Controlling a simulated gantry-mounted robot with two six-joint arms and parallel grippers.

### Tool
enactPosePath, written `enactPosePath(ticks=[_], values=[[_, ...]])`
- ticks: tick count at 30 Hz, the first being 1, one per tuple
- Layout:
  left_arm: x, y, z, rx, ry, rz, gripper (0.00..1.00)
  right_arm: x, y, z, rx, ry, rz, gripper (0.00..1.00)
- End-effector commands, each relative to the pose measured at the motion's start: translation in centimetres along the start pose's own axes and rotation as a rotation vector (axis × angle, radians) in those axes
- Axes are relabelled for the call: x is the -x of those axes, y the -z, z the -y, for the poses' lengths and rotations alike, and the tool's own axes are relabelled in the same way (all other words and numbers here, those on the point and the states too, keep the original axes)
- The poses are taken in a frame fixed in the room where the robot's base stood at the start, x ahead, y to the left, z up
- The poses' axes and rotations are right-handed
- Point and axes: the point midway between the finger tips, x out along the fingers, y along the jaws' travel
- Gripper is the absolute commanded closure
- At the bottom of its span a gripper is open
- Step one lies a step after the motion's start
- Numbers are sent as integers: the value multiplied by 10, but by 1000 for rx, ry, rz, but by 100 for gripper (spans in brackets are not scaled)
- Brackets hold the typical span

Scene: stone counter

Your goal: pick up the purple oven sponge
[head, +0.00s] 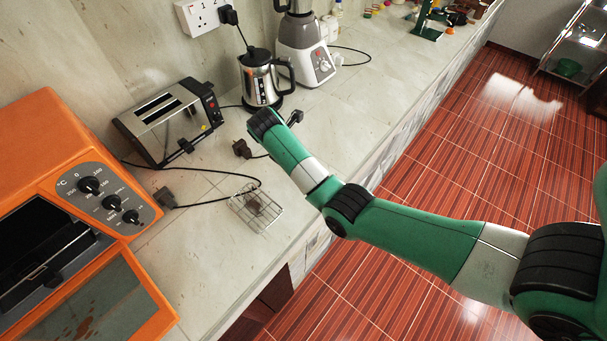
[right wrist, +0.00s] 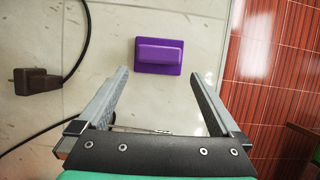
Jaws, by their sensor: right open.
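The purple oven sponge (right wrist: 159,56) shows in the right wrist view as a block with a raised, narrower part. It lies on the pale stone counter, just ahead of and between the fingertips of my right gripper (right wrist: 159,74). The gripper is open and empty, with one finger on each side. In the head view the sponge does not show, and my green right arm covers part of the counter there. My left gripper is in neither view.
A black plug (right wrist: 30,81) and cable lie left of the sponge. In the head view, a wire rack (head: 243,208), orange oven (head: 55,140), toaster (head: 165,122), kettle (head: 258,80) and blender (head: 300,45) stand on the counter. The counter edge drops to a red floor (head: 480,150) at right.

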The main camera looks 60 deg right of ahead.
Motion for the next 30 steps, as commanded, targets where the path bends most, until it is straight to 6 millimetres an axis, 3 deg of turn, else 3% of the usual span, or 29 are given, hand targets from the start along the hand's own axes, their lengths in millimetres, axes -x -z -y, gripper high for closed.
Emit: enactPosePath(ticks=[3, 9, 18, 25, 26, 30], values=[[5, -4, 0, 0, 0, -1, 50, -17, 0, 0, -1, 1, 0, 0], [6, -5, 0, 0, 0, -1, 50, -23, -1, 0, -1, -1, 1, 0], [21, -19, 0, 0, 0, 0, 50, -69, -6, -1, -1, -1, -1, 0], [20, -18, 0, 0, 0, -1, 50, -70, -7, -1, -1, -2, 0, 0], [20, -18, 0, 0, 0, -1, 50, -70, -7, -1, -1, -2, 0, 2], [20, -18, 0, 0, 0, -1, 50, -70, -7, -1, -1, -2, 0, 27]])
